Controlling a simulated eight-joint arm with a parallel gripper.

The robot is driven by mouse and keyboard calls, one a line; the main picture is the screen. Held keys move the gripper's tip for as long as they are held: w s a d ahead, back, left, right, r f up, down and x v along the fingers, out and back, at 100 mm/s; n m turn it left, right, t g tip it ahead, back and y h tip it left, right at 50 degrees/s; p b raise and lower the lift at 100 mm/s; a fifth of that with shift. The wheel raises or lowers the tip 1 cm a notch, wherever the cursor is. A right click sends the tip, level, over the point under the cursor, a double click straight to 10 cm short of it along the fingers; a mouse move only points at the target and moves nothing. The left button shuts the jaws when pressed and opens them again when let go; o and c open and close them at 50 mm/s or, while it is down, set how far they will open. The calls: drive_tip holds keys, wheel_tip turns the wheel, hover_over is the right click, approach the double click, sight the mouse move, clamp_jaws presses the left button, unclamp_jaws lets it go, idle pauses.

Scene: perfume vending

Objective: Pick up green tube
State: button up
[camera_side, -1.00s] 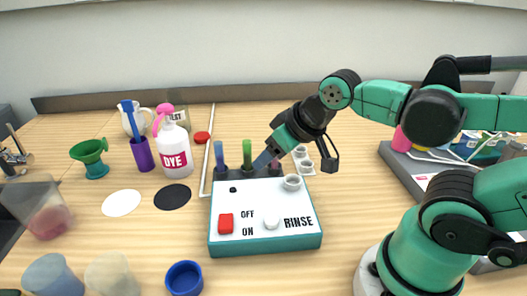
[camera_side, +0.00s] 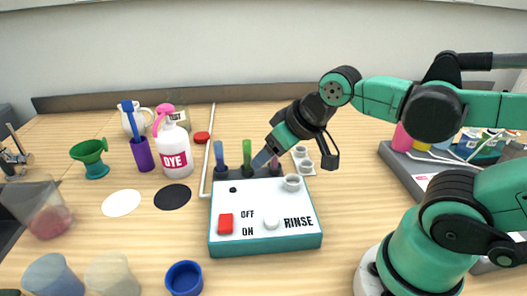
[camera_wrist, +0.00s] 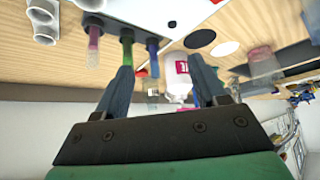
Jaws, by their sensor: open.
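The green tube (camera_side: 247,153) stands upright in the dark rack (camera_side: 235,173) at the back of the rinse box, between a blue tube (camera_side: 219,155) and a pink tube (camera_side: 275,165). My gripper (camera_side: 262,160) is open, tilted down-left, just right of the green tube in the side view. In the wrist view, which is turned upside down, my gripper (camera_wrist: 160,66) has its two fingers apart. There the green tube (camera_wrist: 127,50) lines up with the left fingertip, and the blue tube (camera_wrist: 152,58) appears between the fingers. I cannot tell whether any finger touches a tube.
The rinse box (camera_side: 265,244) has a red button, a white knob and a grey ring on top. The DYE bottle (camera_side: 176,152) and a purple cup (camera_side: 143,154) stand to the left. White ring holders (camera_side: 302,160) are behind my gripper. A blue cup (camera_side: 184,279) stands in front.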

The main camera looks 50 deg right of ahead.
wheel_tip(320, 180, up, 4)
drive_tip(key=n+y, duration=1)
hover_over(249, 141)
drive_tip(key=s+d, duration=0.2)
drive_tip(key=shift+n, duration=0.6)
drive_tip(key=f, duration=0.9)
drive_tip(key=shift+w+f, duration=0.25)
drive_tip(key=shift+f, duration=0.05)
drive_tip(key=x, duration=0.4)
drive_tip(key=shift+a+f, duration=0.1)
drive_tip(key=shift+w+a+f, duration=0.25)
drive_tip(key=shift+a+f, duration=0.05)
drive_tip(key=shift+a, duration=0.1)
clamp_jaws()
